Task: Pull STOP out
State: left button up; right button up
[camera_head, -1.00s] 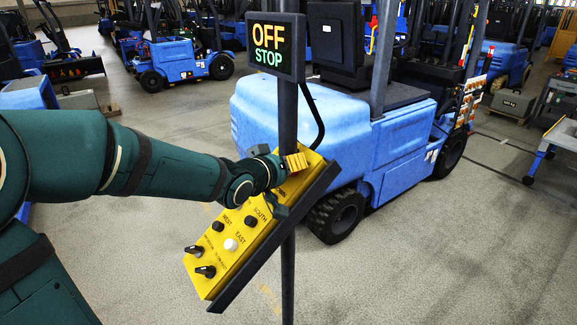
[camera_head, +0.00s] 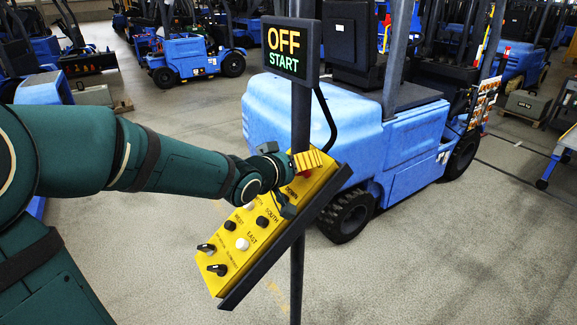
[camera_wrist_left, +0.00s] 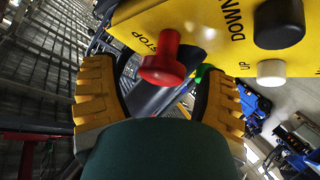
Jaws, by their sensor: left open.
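The red STOP button (camera_wrist_left: 165,56) stands out on its stem from the yellow control panel (camera_wrist_left: 140,22) in the left wrist view. The word STOP is printed beside it. In the head view only a bit of red (camera_head: 306,173) shows by the gripper. My left gripper (camera_wrist_left: 160,80) is open, its yellow fingers on either side of the button with gaps to it. In the head view the gripper (camera_head: 300,163) is at the panel's upper end. The display (camera_head: 290,50) above the panel reads OFF and START. My right gripper is not in view.
A green button (camera_wrist_left: 203,72), partly hidden, sits near the right finger. Black and white buttons (camera_wrist_left: 271,72) and knobs (camera_head: 217,269) are on the panel. A dark post (camera_head: 298,200) carries panel and display.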

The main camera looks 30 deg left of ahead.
pick_arm(q)
jog(key=v, duration=1.2)
dwell(0.3)
